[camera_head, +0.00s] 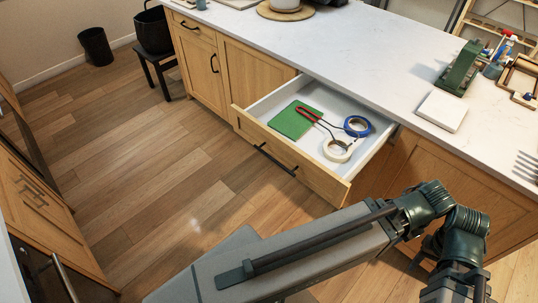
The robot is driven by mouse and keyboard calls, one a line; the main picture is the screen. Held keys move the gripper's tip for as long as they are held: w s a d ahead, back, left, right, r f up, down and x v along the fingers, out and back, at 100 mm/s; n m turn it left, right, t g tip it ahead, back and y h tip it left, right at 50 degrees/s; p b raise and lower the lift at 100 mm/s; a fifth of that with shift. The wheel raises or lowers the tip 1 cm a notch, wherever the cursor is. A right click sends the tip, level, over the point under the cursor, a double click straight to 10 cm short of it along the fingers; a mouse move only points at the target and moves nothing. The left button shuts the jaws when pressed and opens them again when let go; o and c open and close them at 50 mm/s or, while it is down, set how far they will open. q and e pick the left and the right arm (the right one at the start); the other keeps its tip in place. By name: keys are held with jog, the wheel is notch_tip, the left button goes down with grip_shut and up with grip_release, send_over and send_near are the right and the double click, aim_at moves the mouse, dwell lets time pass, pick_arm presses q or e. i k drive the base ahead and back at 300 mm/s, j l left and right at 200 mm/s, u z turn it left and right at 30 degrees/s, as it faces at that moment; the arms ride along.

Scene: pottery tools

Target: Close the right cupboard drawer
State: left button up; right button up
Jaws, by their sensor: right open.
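The drawer (290,168) in the wooden cupboard under the worktop is pulled far out. Its wooden front has a black bar handle (274,160). Inside lie a green pad (290,124), a red-handled tool (309,115), a blue tape roll (357,126) and a pale tape roll (336,151). My right arm reaches across the lower right, apart from the drawer front in the picture. My right gripper (468,291) is at the bottom edge, partly cut off, open, and to the right of and nearer than the drawer. My left gripper is out of view.
The white worktop (350,62) carries a white tile (442,110), a green tool stand (460,68) and a fork (527,167). A black stool (155,58) and a bin (96,46) stand at the back left. The wooden floor (150,180) before the drawer is clear.

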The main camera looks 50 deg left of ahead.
aim_at(304, 159)
jog(key=i+u, duration=0.15)
jog(key=u, duration=1.55)
